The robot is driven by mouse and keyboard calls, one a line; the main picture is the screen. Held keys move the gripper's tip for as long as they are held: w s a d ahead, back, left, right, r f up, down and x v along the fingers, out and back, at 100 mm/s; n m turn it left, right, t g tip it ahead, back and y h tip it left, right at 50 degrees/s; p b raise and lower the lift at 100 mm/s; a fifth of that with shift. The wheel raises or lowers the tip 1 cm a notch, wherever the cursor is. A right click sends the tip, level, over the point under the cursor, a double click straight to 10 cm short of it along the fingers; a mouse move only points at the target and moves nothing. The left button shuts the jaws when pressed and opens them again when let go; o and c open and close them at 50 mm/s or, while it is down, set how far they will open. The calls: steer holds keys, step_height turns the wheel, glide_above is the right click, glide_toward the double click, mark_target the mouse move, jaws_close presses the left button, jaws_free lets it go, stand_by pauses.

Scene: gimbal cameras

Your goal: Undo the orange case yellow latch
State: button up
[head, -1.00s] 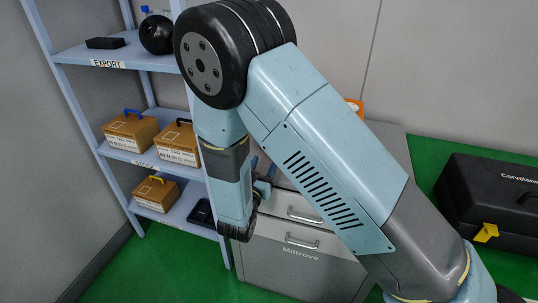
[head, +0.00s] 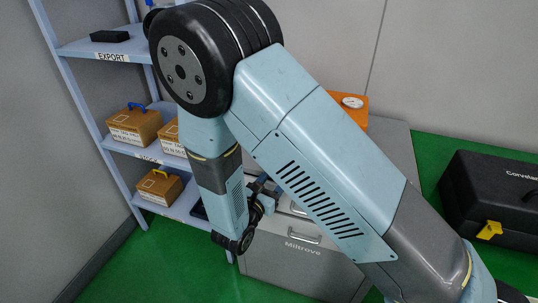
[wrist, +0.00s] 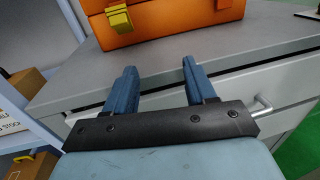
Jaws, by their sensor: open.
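The orange case (wrist: 165,22) stands on top of the grey cabinet in the wrist view. Its yellow latch (wrist: 119,19) is on the front face, at the left. In the head view the orange case (head: 347,106) is mostly hidden behind my arm, and its latch does not show. My gripper (wrist: 160,78) is open and empty. Its two blue fingers reach toward the cabinet's front edge, below the case and apart from the latch. In the head view the gripper (head: 262,188) is partly hidden behind my arm.
The grey cabinet (wrist: 250,42) has drawers with bar handles (wrist: 258,108). A blue shelf unit (head: 85,49) with brown boxes (head: 135,124) stands at the left. A black case (head: 492,200) with a yellow latch sits at the right. Green floor (head: 95,260) is open in front of the shelf.

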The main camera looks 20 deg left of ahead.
steer(key=s+d+f+m+g+h, duration=0.4)
steer(key=s+d+f+m+g, duration=0.45)
steer(key=s+f+g, duration=0.2)
steer(key=s+a+f+m+g+y, duration=0.4)
steer(key=s+a+f+m+y, duration=0.25)
steer(key=a+m, duration=0.2)
steer(key=w+a+r+m+t+y, duration=0.55)
steer(key=w+a+m, duration=0.25)
steer(key=a, duration=0.2)
steer(key=w+d+r+m+t+h, duration=0.3)
steer(key=r+m+t, duration=0.2)
steer(key=r, duration=0.3)
steer(key=w+d+r+m+t+h, duration=0.25)
steer(key=r+m+t, duration=0.2)
steer(key=r, duration=0.45)
steer(key=shift+n+y, duration=0.25)
steer(key=shift+y, duration=0.1)
steer(key=w, duration=0.4)
steer(key=w+d, duration=0.1)
steer(key=w, duration=0.8)
steer(key=shift+w+d+f, duration=0.3)
steer(key=shift+w+d, duration=0.05)
